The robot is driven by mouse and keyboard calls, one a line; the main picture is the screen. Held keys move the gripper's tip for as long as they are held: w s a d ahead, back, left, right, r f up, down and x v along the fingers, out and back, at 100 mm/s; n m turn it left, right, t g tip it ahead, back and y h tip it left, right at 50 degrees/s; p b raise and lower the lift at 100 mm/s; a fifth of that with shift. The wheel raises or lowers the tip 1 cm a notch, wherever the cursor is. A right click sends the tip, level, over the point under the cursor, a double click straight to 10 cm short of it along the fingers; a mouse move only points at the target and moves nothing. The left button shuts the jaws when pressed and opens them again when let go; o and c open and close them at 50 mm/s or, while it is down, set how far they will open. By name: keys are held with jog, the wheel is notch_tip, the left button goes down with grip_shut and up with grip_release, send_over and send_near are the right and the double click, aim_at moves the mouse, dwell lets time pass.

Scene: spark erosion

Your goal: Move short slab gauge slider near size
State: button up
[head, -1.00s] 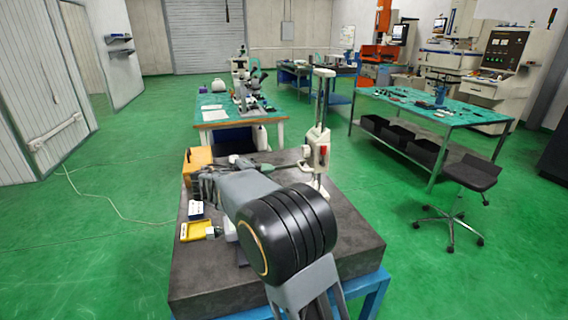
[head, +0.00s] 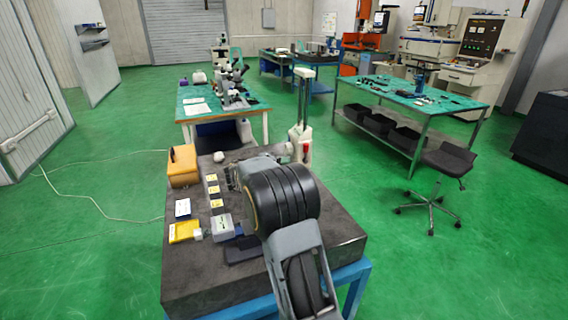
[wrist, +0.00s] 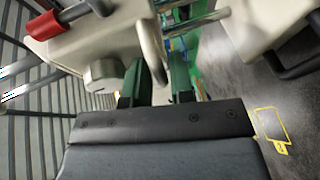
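A tall white gauge (head: 304,110) with a twin-rod column stands at the far right edge of the dark granite slab (head: 190,285). A red part (head: 306,148) shows low on it; my arm covers what lies below. In the wrist view, a white gauge body (wrist: 120,35) with a red knob (wrist: 42,24), a grey round knob (wrist: 104,75) and bright rods (wrist: 195,20) fills the upper left. My gripper (wrist: 160,75) has its two dark green fingers apart, close to this body. A curved white part reaches toward the gap; contact cannot be told. The head view hides the fingers.
On the slab's left are an orange case (head: 183,165), several yellow cards (head: 212,189), a yellow box (head: 185,231) and a grey box (head: 222,226). A dark flat piece (head: 243,250) lies near my arm. Green benches and a stool (head: 445,165) stand beyond on open floor.

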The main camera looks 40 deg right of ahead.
jog(key=shift+d+f, duration=0.1)
jog(key=shift+d, duration=0.3)
jog(key=shift+c, duration=0.4)
grip_shut()
